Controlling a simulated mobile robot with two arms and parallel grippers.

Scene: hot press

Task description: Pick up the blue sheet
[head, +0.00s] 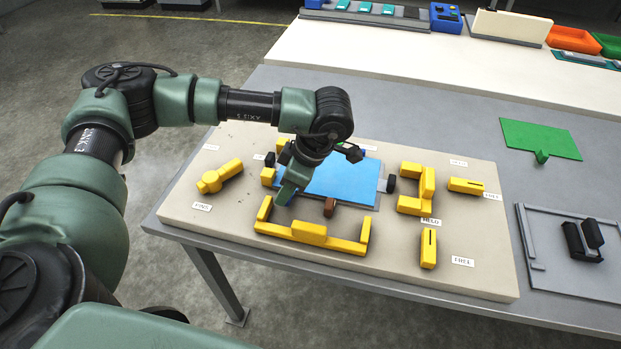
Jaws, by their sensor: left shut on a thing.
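The blue sheet (345,181) lies flat in the middle of the beige board, among yellow blocks, with a grey plate edge showing at its right. My left gripper (287,191) reaches down over the sheet's left end and is shut on it there. The gripper and wrist hide the exact grip and the sheet's left corner. I cannot tell whether the sheet is lifted at all. My right gripper is not in view.
Yellow blocks stand around the sheet: a long bracket (311,236) in front, a stepped block (417,192) at the right. A brown peg (329,207) and black knob (390,184) sit close to it. A green sheet (538,138) lies further right.

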